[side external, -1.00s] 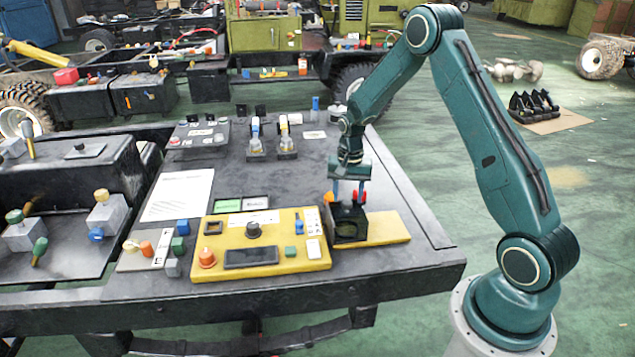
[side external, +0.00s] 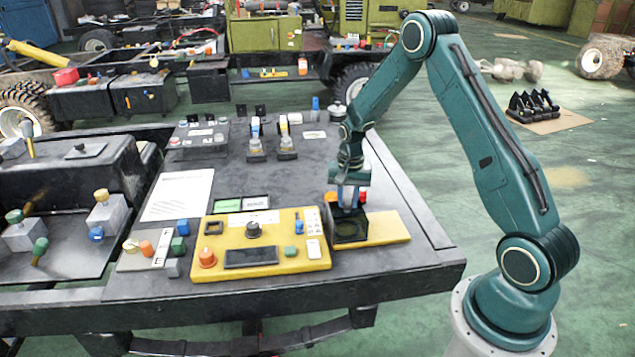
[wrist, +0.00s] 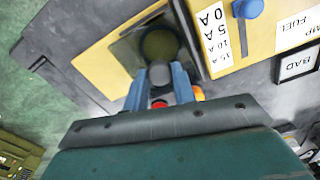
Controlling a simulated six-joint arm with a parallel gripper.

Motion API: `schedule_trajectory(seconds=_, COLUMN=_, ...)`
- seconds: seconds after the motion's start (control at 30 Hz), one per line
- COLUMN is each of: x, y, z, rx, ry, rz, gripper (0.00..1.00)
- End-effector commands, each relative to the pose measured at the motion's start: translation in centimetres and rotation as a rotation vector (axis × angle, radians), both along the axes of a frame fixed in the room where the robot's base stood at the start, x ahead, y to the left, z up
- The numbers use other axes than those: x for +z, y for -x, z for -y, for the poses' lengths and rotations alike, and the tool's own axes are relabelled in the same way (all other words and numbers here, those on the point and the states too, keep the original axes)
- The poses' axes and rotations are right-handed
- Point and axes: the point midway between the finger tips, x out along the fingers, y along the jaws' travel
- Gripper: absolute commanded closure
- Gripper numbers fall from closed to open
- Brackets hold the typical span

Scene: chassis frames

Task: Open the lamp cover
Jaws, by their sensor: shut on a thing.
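The lamp cover, a black square piece (side external: 350,226), is at the right end of the yellow panel. In the wrist view a dark round shape shows inside its black frame (wrist: 126,50). My gripper (side external: 348,206) points down at the cover's far edge. Red and orange pieces show beside the fingers. I cannot tell exactly how far the cover is tilted.
The yellow panel (side external: 285,269) has an orange knob (side external: 207,257), a black knob (side external: 254,230), a dark display and a blue knob (wrist: 248,8). Labels lie behind it. A white sheet (side external: 178,195) lies to the left.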

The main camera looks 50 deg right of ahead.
Motion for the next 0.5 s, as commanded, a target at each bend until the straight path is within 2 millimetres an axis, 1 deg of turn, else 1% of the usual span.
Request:
schedule_trajectory(seconds=0.17, x=0.0, y=1.3, z=1.4, rx=-0.004, ry=0.0, rz=0.0, gripper=1.0)
schedule_trajectory(seconds=0.5, x=0.0, y=5.8, z=6.0, rx=-0.007, ry=0.0, rz=0.001, gripper=1.0)
